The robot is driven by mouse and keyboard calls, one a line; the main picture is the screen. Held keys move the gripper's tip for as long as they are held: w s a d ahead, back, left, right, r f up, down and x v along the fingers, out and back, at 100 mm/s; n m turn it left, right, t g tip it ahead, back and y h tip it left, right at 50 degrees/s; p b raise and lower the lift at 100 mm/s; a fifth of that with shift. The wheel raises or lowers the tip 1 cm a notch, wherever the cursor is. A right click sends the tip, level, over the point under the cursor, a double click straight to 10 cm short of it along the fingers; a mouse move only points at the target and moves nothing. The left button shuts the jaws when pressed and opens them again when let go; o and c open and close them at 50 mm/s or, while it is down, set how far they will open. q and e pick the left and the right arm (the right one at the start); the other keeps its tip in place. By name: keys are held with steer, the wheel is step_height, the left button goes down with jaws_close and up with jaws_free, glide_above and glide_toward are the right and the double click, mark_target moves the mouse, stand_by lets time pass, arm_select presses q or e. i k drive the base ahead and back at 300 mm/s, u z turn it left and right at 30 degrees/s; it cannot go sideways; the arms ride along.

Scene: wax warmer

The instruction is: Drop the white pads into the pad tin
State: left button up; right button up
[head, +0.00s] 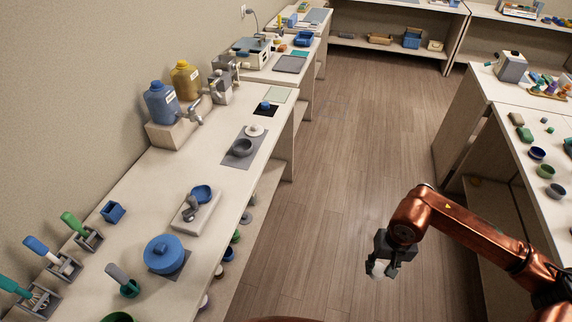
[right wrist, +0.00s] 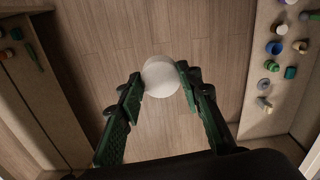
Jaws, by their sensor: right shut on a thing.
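My right gripper (head: 380,272) is out over the open floor between the two counters, shut on a white pad (head: 378,268). In the right wrist view the round white pad (right wrist: 160,77) sits between the two green-lined fingertips (right wrist: 158,82), with wooden floor behind it. On the left counter a dark grey round tin or bowl (head: 243,148) stands on a grey mat, with a small white round item (head: 254,130) just behind it. I cannot tell for sure which vessel is the pad tin. My left gripper is not in view.
A right counter (head: 510,95) carries small bowls. The floor (head: 345,140) between them is clear.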

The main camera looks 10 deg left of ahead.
mark_target(243, 148)
steer(key=u, duration=0.5)
steer(key=k, duration=0.1)
steer(key=z, duration=0.7)
steer(key=i, duration=1.25)
steer(key=u, duration=1.55)
steer(key=i, duration=0.75)
steer(key=u, duration=0.85)
